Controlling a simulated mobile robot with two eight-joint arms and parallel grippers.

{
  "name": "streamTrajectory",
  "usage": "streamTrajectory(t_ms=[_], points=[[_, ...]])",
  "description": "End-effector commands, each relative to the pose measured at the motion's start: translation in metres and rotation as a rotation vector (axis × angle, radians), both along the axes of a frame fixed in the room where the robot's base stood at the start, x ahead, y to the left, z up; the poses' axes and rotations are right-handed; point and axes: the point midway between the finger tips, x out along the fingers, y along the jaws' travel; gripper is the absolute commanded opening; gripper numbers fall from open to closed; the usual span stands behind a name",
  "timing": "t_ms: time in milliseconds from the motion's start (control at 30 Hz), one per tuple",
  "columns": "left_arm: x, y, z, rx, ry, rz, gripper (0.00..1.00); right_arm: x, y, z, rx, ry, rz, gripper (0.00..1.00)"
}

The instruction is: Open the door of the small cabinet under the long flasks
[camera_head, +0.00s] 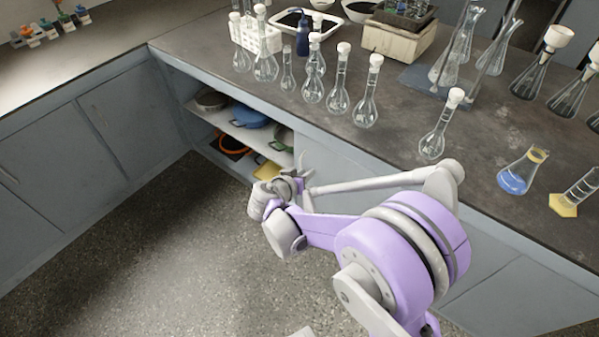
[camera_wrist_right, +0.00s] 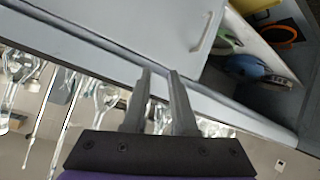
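The small cabinet's pale grey door (camera_head: 328,162) is under the counter edge below the long flasks (camera_head: 338,95), and my right arm hides its lower part in the head view. In the right wrist view the door (camera_wrist_right: 140,28) looks closed, with a thin pale handle (camera_wrist_right: 207,30) near its edge beside the open shelves. My right gripper (camera_head: 301,178) is in front of the cabinet. In the wrist view its two fingers (camera_wrist_right: 160,72) are apart with nothing between them, and the handle lies off to their upper right, not touched. My left gripper is not in view.
Open shelves (camera_head: 235,130) with pans and lids adjoin the door on the left. The dark counter (camera_head: 400,150) above carries several flasks, some near its front edge. The floor (camera_head: 180,250) in front is clear.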

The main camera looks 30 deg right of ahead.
Motion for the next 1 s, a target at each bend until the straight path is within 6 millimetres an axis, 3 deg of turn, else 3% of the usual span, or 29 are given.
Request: streamTrajectory(t_ms=[33,100,300,400,667,1000], points=[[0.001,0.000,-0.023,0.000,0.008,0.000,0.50,0.020,-0.002,-0.033,-0.039,-0.055,-0.023,0.25],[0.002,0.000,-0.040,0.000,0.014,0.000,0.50,0.042,-0.004,-0.061,-0.093,-0.151,-0.053,0.25],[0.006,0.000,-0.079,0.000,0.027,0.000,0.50,0.083,0.001,-0.129,-0.208,-0.407,-0.079,0.25],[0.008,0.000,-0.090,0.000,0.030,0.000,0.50,0.092,0.005,-0.150,-0.239,-0.498,-0.074,0.25],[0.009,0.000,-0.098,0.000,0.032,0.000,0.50,0.103,0.003,-0.164,-0.265,-0.584,-0.065,0.25],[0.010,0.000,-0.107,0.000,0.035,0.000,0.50,0.136,-0.048,-0.164,-0.264,-0.582,-0.067,0.25]])
